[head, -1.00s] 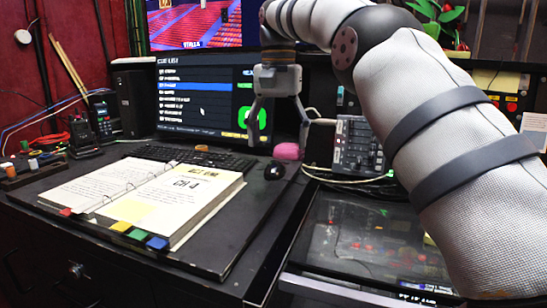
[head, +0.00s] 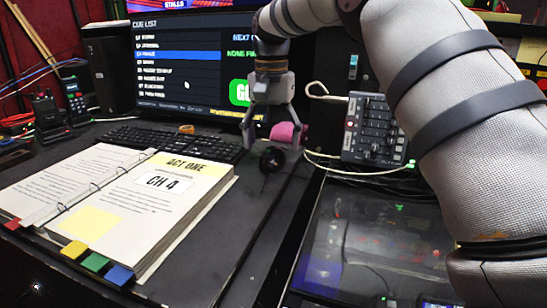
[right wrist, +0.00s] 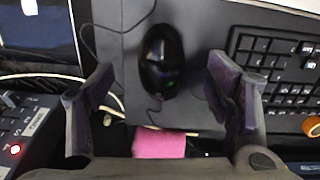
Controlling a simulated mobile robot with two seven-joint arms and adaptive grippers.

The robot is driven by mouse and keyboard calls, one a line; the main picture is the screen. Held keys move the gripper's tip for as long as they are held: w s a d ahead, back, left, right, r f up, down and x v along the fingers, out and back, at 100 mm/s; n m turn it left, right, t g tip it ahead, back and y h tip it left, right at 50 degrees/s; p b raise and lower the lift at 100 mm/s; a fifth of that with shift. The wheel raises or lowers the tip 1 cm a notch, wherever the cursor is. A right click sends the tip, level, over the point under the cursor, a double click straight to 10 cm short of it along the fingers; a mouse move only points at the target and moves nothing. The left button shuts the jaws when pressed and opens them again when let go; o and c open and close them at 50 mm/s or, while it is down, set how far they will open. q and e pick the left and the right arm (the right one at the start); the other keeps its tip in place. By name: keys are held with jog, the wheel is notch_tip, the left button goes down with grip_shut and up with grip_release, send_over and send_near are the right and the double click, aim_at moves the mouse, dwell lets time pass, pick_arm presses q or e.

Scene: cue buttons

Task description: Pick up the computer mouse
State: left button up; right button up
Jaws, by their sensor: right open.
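The computer mouse (head: 272,160) is small and black and lies on the dark desk, to the right of the keyboard. It also shows in the right wrist view (right wrist: 161,61), lying ahead of the gripper and between the lines of its two fingers. My right gripper (head: 272,138) hangs above and just behind the mouse in the head view, with its fingers pointing down. In the right wrist view (right wrist: 160,82) its fingers are wide apart with nothing between them. My left gripper is not in view.
A pink block (head: 284,131) sits right behind the mouse. The black keyboard (head: 180,140) is to the left, an open binder (head: 125,195) nearer. A small mixer (head: 371,130) with white cables stands right. A monitor (head: 190,65) rises behind.

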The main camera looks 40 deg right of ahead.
aim_at(271, 154)
jog(key=f, duration=0.3)
jog(key=shift+a, duration=0.2)
jog(key=shift+f, duration=0.4)
jog(key=c, duration=0.8)
jog(key=shift+c, duration=0.2)
jog(key=shift+r, duration=0.1)
